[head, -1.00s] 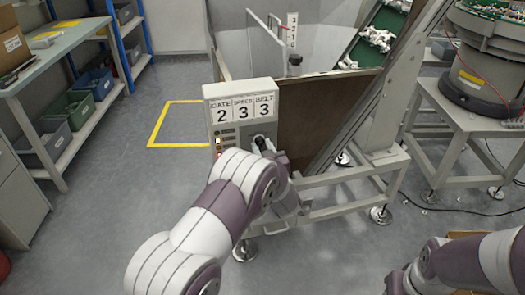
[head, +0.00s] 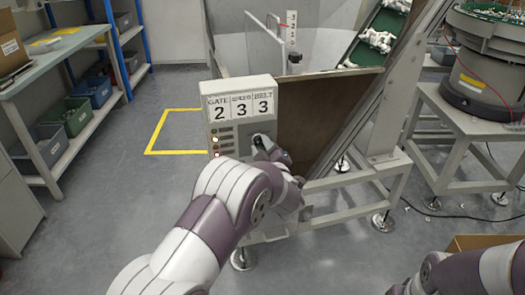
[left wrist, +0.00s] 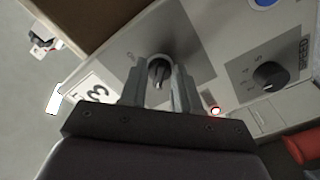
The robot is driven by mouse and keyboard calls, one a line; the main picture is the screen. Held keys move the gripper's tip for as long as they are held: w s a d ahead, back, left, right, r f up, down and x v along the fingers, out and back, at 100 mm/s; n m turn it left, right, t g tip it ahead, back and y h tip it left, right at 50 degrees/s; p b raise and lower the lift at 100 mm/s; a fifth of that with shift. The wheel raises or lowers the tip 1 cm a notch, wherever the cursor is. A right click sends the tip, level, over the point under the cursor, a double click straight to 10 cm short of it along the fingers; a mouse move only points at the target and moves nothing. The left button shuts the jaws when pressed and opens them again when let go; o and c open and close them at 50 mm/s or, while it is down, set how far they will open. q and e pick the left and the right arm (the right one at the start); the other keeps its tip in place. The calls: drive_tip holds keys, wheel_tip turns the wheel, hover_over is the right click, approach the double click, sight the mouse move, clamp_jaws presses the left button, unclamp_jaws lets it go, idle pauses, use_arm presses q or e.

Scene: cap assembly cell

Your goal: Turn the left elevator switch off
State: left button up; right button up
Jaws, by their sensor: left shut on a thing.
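The elevator control box (head: 226,92) is a pale panel marked GATE 2, SPEED 3, BELT 3, standing at the front left of the elevator. My left gripper (head: 264,149) is at the box's right front side, partly hidden by its own arm. In the left wrist view my left gripper (left wrist: 160,88) has a finger on each side of a dark rotary switch (left wrist: 158,72) on a grey plate and is shut on it. My right gripper is not visible; only part of the right arm shows at the lower right.
The wrist view also shows another black knob (left wrist: 269,75), a blue button (left wrist: 263,2), a lit red lamp (left wrist: 215,111) and a red part (left wrist: 303,148). The elevator frame (head: 355,174) stands right of the box. Free floor lies left, with a yellow outline (head: 158,130).

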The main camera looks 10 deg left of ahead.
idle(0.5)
use_arm(q)
drive_tip(key=o, duration=1)
drive_tip(key=shift+o, duration=0.2)
drive_tip(key=p+v, duration=0.1)
drive_tip(key=v, duration=1.1)
drive_tip(key=shift+s+d+p, duration=0.15)
drive_tip(key=shift+s+p, duration=0.15)
drive_tip(key=shift+p, duration=0.1)
